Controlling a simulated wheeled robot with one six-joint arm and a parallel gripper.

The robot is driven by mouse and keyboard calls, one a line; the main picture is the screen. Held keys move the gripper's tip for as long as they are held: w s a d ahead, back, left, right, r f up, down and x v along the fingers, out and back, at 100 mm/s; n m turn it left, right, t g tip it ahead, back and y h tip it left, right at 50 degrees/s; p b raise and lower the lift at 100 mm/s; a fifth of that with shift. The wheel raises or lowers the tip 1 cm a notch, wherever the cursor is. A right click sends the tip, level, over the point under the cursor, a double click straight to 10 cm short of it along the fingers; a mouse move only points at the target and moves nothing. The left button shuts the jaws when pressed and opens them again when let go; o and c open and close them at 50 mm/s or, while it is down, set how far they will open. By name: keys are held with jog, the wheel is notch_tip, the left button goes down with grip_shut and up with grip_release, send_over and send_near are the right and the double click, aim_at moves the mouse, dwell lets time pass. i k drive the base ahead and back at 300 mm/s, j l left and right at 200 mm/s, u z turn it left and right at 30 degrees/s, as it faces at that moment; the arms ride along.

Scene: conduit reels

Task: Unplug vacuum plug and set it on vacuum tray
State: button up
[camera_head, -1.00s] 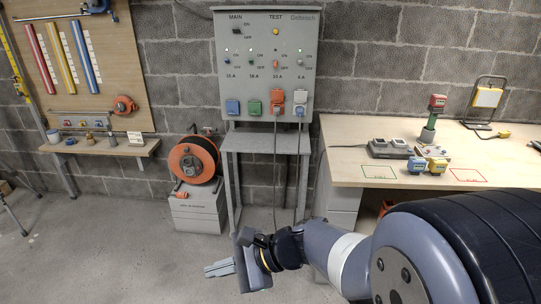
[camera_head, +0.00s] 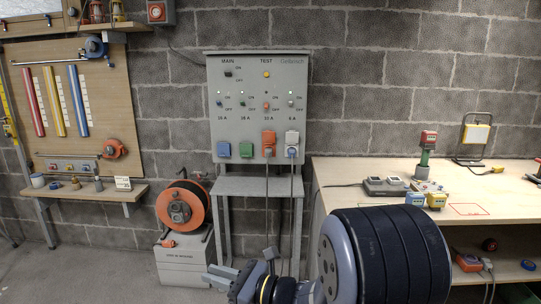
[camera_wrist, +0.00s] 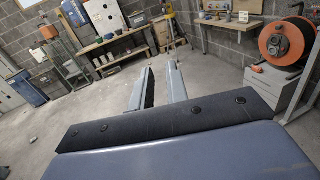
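The grey panel (camera_head: 240,130) on the wall has sockets along its bottom. An orange plug (camera_head: 269,144) and a light grey plug (camera_head: 291,152) sit there, each with a cable hanging down. No readable label shows which is the vacuum plug. My gripper (camera_head: 219,276) is low in front of the panel's stand, well below and apart from both plugs. In the wrist view my gripper (camera_wrist: 160,68) has its two fingers apart with only floor showing between them. I cannot identify the vacuum tray; red and green outlines mark the bench at right.
A grey shelf (camera_head: 255,187) stands under the panel. An orange cable reel (camera_head: 183,207) sits on a grey box (camera_head: 184,262) to its left. The wooden bench (camera_head: 335,172) at right holds several devices, partly hidden by my arm. Open floor lies at left.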

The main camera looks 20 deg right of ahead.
aim_at(268, 151)
jog(key=i+z, duration=0.1)
jog(key=z, duration=0.35)
jog(key=j+z, duration=0.1)
jog(key=z, duration=0.35)
jog(key=i+j+z, duration=0.1)
jog(key=z, duration=0.35)
jog(key=i+j+z, duration=0.25)
jog(key=j, duration=0.4)
jog(key=i+j+z, duration=0.3)
jog(key=j, duration=0.4)
jog(key=j+z, duration=0.25)
jog(key=j, duration=0.45)
jog(key=i+j+z, duration=0.1)
jog(key=j+z, duration=0.15)
jog(key=j, duration=1.75)
